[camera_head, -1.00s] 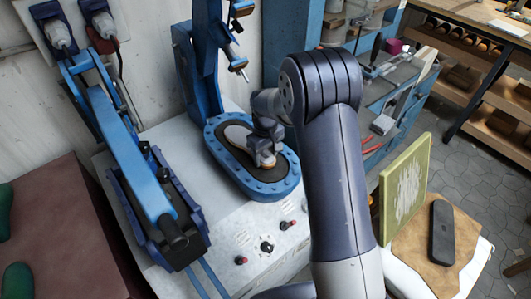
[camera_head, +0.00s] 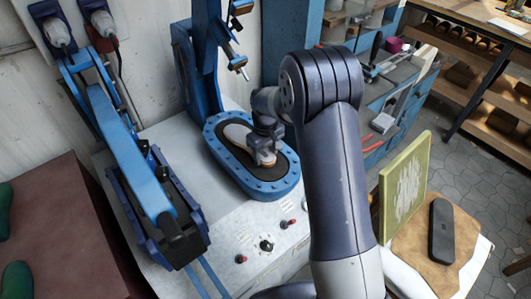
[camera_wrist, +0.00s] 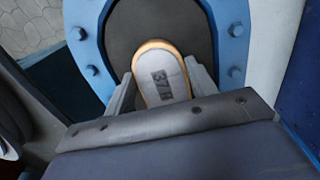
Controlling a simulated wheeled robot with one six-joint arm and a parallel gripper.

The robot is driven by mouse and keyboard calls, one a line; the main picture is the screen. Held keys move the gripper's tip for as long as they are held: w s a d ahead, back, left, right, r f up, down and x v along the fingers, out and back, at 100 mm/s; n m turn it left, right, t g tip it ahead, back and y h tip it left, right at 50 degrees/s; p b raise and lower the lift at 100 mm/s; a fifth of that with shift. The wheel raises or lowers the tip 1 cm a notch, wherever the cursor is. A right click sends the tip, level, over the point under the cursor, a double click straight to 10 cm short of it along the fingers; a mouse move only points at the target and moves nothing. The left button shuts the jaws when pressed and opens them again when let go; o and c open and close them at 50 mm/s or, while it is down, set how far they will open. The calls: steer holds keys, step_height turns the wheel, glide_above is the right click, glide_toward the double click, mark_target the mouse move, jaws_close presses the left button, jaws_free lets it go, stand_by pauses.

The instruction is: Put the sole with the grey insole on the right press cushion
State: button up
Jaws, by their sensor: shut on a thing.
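The sole with the grey insole (camera_head: 238,134) lies along the dark pad of the right press cushion (camera_head: 283,179), inside its blue bolted rim. In the wrist view, the sole's light grey end (camera_wrist: 165,78) has a tan edge and the dark mark "37". My gripper (camera_head: 266,150) is over the near end of the sole. In the wrist view, my gripper's jaws (camera_wrist: 162,95) are shut on both sides of that end. The sole looks roughly flat over the dark pad (camera_wrist: 128,30); I cannot tell whether it fully touches it. My wrist hides part of the sole.
The left press (camera_head: 140,180), with its long blue lever, stands beside the cushion. The right press's blue column (camera_head: 198,60) rises behind it. Knobs (camera_head: 266,245) sit on the white bench front. A dark sole (camera_head: 441,230) lies on a brown sheet at right, near a green-framed board (camera_head: 402,185).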

steer(key=shift+f, duration=0.3)
steer(key=o, duration=1)
step_height(320, 180, up, 11)
steer(key=shift+f+b, duration=0.1)
steer(key=shift+b, duration=0.6)
step_height(320, 180, down, 11)
steer(key=shift+r+p, duration=0.1)
steer(key=shift+p, duration=0.5)
steer(key=shift+r, duration=0.25)
steer(key=shift+f, duration=0.1)
